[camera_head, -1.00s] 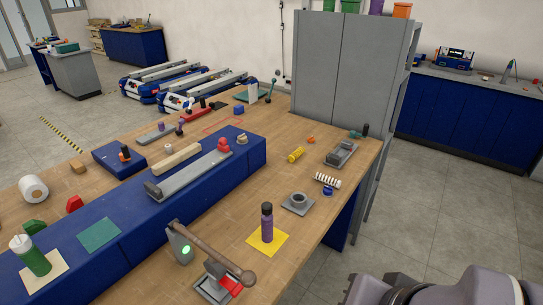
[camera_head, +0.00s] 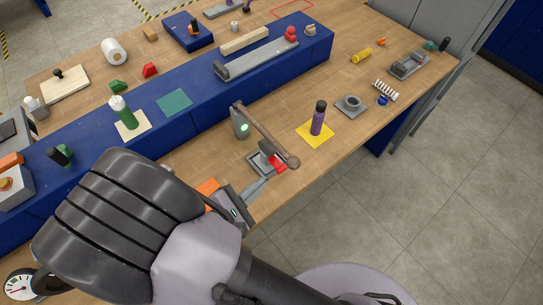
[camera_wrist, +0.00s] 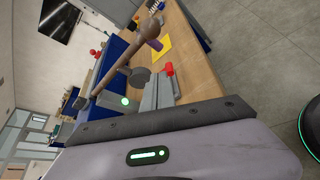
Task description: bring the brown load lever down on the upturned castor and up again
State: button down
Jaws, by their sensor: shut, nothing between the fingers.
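The brown load lever (camera_head: 265,135) slants from its grey stand with a green light (camera_head: 240,124) to a round knob at its free end. The upturned castor (camera_head: 262,163) sits on a grey plate just in front of the lever, with a red part (camera_head: 278,163) beside it. The lever passes above the castor; any contact is unclear. In the wrist view, the lever (camera_wrist: 112,67) runs diagonally, with the dark castor wheel (camera_wrist: 140,77) below its knob end. My gripper (camera_head: 264,181) is shut and empty, its fingertips close in front of the castor and apart from the lever knob.
A purple bottle (camera_head: 318,119) stands on a yellow mat (camera_head: 309,138) right of the lever. A grey ring block (camera_head: 351,105) lies beyond it. Bare wood lies right of the castor.

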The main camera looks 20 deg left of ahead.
jog(key=b+x, duration=0.1)
jog(key=x, duration=0.6)
jog(key=shift+w+d+f, duration=0.15)
jog(key=shift+w+f, duration=0.1)
jog(key=shift+w, duration=0.05)
jog(key=shift+s+d+r, duration=0.1)
jog(key=shift+d+r, duration=0.45)
jog(key=shift+r, duration=0.3)
jog(key=shift+s+d+r, duration=0.1)
jog(key=shift+d+r, duration=0.45)
jog(key=shift+r, duration=0.3)
